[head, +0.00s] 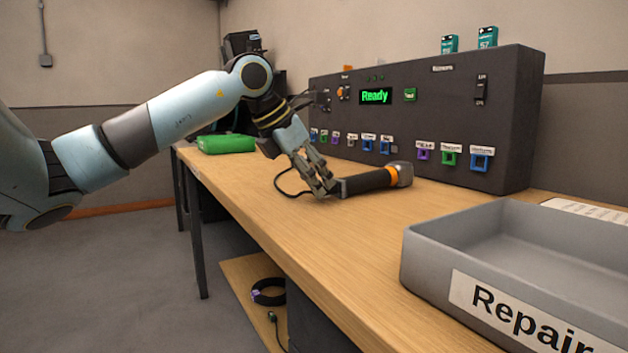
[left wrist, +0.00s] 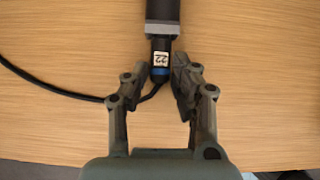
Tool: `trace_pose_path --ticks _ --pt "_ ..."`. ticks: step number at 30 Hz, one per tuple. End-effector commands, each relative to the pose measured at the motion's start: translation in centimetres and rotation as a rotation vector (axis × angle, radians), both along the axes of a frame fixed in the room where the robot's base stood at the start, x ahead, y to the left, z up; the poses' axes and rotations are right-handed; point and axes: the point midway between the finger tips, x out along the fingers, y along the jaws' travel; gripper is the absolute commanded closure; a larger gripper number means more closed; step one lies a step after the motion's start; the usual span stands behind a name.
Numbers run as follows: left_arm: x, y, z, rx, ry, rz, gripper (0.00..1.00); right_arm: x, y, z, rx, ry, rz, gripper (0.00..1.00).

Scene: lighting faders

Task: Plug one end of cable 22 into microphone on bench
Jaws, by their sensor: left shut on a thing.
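The microphone (head: 365,181) lies on the wooden bench (head: 262,196), its black handle pointing toward my left gripper (head: 325,188). The handle end also shows in the left wrist view (left wrist: 163,10). The plug of cable 22 (left wrist: 160,58) is black with a white "22" label and a blue band, in line with the handle end and appearing to meet it. How deep it sits I cannot tell. My left gripper (left wrist: 162,85) is shut on this plug, with a finger on each side. The black cable (left wrist: 50,87) loops away to the left. My right gripper is out of view.
A dark test panel (head: 430,115) with a green "Ready" display and coloured sockets stands at the back. A grey "Repair" tray (head: 425,250) is at the front right. A green item (head: 226,144) lies at the far left end. A coiled cable (head: 268,292) lies on the lower shelf.

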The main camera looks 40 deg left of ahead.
Motion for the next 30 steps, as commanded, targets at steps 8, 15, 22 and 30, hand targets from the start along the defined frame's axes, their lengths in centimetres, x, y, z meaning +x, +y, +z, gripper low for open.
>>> trace_pose_path --ticks 8,15,22,30 --pt "0.0 0.0 -0.1 -0.001 0.001 -0.001 0.64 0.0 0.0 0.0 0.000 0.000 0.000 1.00" --pt "0.0 0.0 0.0 0.000 0.001 0.000 0.47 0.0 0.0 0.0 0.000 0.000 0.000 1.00" --pt "0.0 0.0 0.5 0.000 -0.001 0.000 0.47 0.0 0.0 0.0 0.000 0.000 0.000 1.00" --pt "0.1 0.0 5.6 -0.002 -0.006 0.000 0.47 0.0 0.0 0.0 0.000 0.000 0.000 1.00"
